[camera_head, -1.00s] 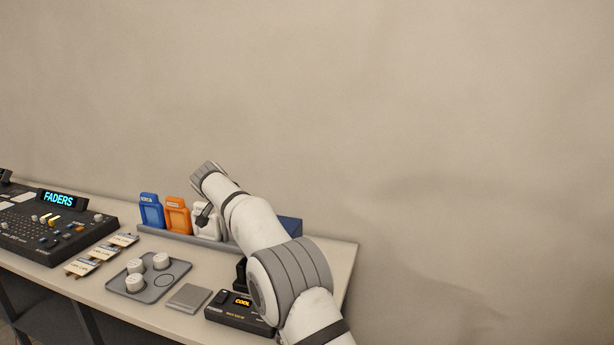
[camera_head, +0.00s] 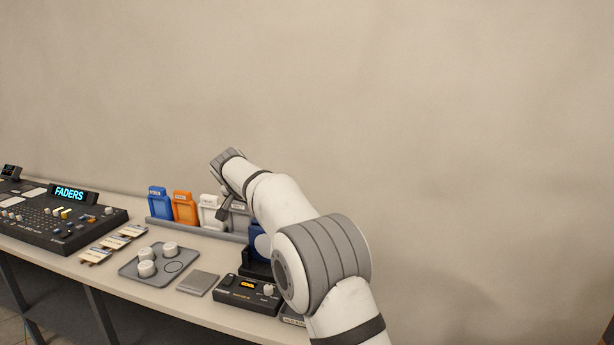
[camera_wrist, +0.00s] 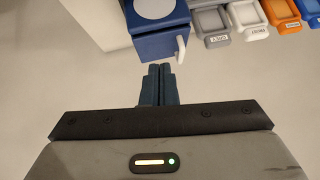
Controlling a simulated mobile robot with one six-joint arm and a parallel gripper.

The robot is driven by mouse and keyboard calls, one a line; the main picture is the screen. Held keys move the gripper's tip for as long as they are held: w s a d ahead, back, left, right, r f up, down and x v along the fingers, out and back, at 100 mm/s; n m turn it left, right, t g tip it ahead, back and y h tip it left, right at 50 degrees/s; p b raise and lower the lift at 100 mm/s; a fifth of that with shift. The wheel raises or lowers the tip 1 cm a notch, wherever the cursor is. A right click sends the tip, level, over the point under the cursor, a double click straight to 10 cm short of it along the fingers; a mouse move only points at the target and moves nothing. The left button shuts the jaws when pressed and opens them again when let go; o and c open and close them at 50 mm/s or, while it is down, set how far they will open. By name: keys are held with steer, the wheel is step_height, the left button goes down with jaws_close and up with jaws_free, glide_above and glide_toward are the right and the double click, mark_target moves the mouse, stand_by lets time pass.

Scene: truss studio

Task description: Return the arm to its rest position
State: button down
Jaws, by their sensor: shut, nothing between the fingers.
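My arm (camera_head: 283,210) reaches up from the lower right in the head view, bent at a grey ringed joint, over the right part of the table. My gripper (camera_wrist: 158,69) shows in the wrist view with its dark fingers together and nothing between them. In the head view, a dark part of the gripper (camera_head: 223,206) shows in front of the row of holders; its fingertips are hard to make out there. In the wrist view a blue box-like thing with a white disc (camera_wrist: 162,42) lies just beyond the fingertips; I cannot tell whether they touch.
Blue (camera_head: 160,204), orange (camera_head: 185,208), white and grey holders stand in a rack at the table's back. A tray (camera_head: 133,270) with white knobs, a grey square pad (camera_head: 198,282), a small device with a lit display (camera_head: 247,297) and a mixer (camera_head: 50,222) share the table.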

steer(key=s+d+r+n+g, duration=0.2)
steer(key=s+d+r+g, duration=0.1)
steer(key=s+d, duration=1.7)
steer(key=s+d+f, duration=0.3)
steer(key=s, duration=0.6)
steer(key=s+d+f+n+g, duration=0.1)
steer(key=s+d+f, duration=0.2)
steer(key=s, duration=0.6)
steer(key=s+d+f+n+g, duration=0.1)
steer(key=s+d+f, duration=0.3)
steer(key=s, duration=0.5)
steer(key=shift+f+y, duration=0.4)
steer(key=shift+f, duration=0.05)
steer(key=shift+w, duration=0.2)
steer(key=shift+s, duration=0.15)
